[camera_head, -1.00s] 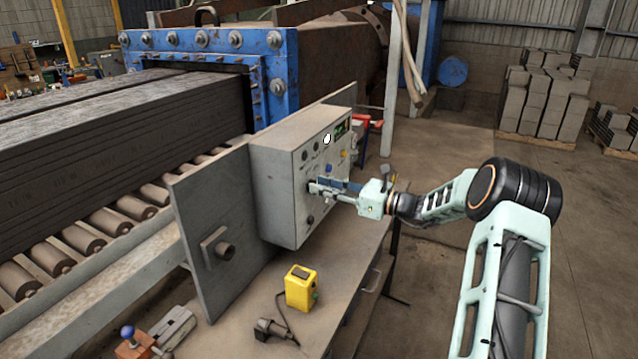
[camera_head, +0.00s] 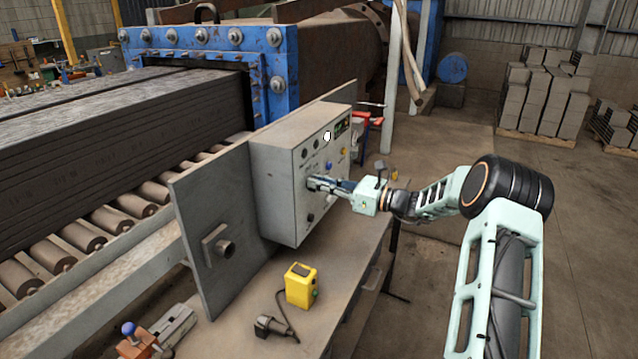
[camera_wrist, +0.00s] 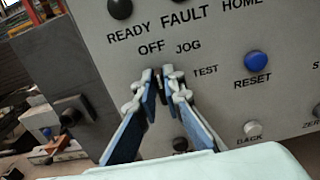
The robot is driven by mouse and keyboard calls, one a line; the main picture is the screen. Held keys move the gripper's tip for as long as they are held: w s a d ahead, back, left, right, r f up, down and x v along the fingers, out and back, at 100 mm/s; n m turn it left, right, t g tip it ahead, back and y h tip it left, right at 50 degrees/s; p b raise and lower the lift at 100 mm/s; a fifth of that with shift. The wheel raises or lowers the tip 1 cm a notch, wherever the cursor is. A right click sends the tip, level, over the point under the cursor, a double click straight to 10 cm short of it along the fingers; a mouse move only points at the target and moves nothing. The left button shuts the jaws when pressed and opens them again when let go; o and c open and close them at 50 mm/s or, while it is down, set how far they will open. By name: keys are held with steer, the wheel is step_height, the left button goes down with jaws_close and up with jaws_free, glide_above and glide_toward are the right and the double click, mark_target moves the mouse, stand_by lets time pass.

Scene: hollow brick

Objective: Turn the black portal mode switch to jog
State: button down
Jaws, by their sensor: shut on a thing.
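In the wrist view, the black mode switch (camera_wrist: 158,82) sits under the printed labels OFF, JOG and TEST. My gripper (camera_wrist: 162,74) is shut on it, one fingertip on each side, and hides most of the knob. I cannot tell which label the switch points to. In the head view, my gripper (camera_head: 312,184) reaches the panel from the right, and the switch is hidden behind the fingers.
A blue RESET button (camera_wrist: 257,61) and a white BACK button (camera_wrist: 252,129) lie right of the fingers. A dark round knob (camera_wrist: 180,144) is below them. A yellow box (camera_head: 300,287) with a cable stands on the bench below.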

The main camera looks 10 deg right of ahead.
steer(key=shift+r+m, duration=0.1)
steer(key=shift+m, duration=0.2)
steer(key=shift+w+d+f+m+p, duration=0.15)
steer(key=shift+m+p, duration=1.2)
steer(key=shift+m, duration=0.7)
steer(key=shift+w+d+f+m+p, duration=0.15)
steer(key=shift+m+p, duration=1.2)
steer(key=shift+m, duration=0.7)
steer(key=shift+a, duration=0.1)
steer(key=c, duration=2)
jaws_free()
steer(key=shift+c, duration=0.2)
steer(key=v, duration=1.2)
